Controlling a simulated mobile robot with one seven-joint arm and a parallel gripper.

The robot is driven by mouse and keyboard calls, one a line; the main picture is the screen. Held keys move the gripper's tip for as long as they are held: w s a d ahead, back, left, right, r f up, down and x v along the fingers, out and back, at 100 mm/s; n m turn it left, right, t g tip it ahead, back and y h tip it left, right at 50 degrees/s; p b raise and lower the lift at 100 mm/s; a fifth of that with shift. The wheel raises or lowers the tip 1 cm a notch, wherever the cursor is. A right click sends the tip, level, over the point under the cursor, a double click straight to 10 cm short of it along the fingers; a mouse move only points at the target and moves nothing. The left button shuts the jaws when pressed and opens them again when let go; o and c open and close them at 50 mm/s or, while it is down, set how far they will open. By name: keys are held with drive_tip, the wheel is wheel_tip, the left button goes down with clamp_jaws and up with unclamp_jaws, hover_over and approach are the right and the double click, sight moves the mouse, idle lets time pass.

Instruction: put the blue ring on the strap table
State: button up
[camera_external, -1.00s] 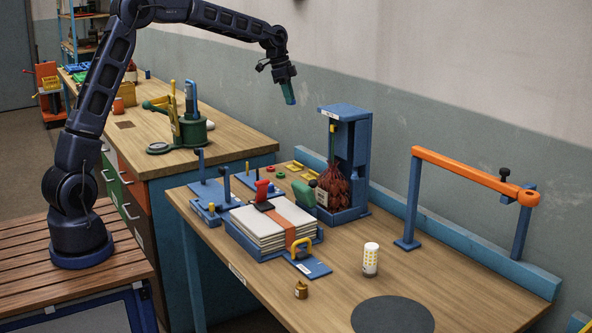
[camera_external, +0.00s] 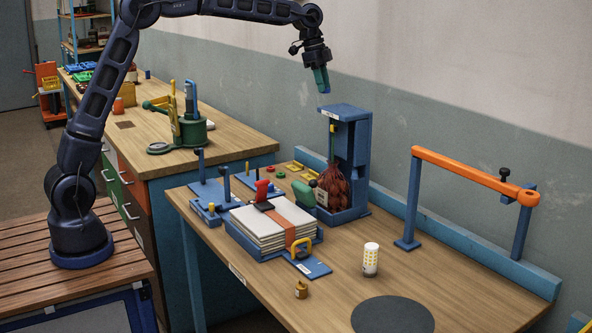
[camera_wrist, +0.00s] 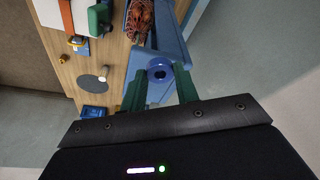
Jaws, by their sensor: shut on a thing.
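My gripper (camera_external: 322,80) is high in the air, above and slightly left of the top of the blue stand in the external view. In the wrist view its two green fingers (camera_wrist: 160,90) are shut on the blue ring (camera_wrist: 158,64), whose dark hole faces the camera. In the external view only a small blue bit shows at the fingertips. The front wooden table (camera_external: 335,285) carries a stack of white boards (camera_external: 262,228) with an orange strap over it; it looks like the strap table, but its label is too small to read.
A tall blue stand (camera_external: 348,112) with a red net sack (camera_external: 332,188) rises below my gripper. An orange bar (camera_external: 470,172) on blue posts stands at the right. A yellow-dotted white cylinder (camera_external: 370,258) and a dark round mat (camera_external: 393,315) are on the table, with bare wood around them.

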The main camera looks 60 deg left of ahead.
drive_tip(key=shift+m, duration=0.8)
drive_tip(key=s+d, duration=0.1)
drive_tip(key=d, duration=0.7)
drive_tip(key=s+d, duration=0.1)
drive_tip(key=d, duration=0.3)
drive_tip(key=shift+s, duration=0.3)
drive_tip(key=s+d+m, duration=0.2)
drive_tip(key=s+d, duration=0.3)
drive_tip(key=d, duration=0.8)
drive_tip(key=m+g, duration=0.2)
drive_tip(key=m, duration=0.1)
hover_over(355, 299)
drive_tip(key=shift+h, duration=0.3)
drive_tip(key=f, duration=2.5)
drive_tip(key=a+f, duration=0.1)
drive_tip(key=f, duration=1.2)
drive_tip(key=shift+f, duration=0.15)
drive_tip(key=o, duration=0.9)
drive_tip(key=shift+o, duration=0.2)
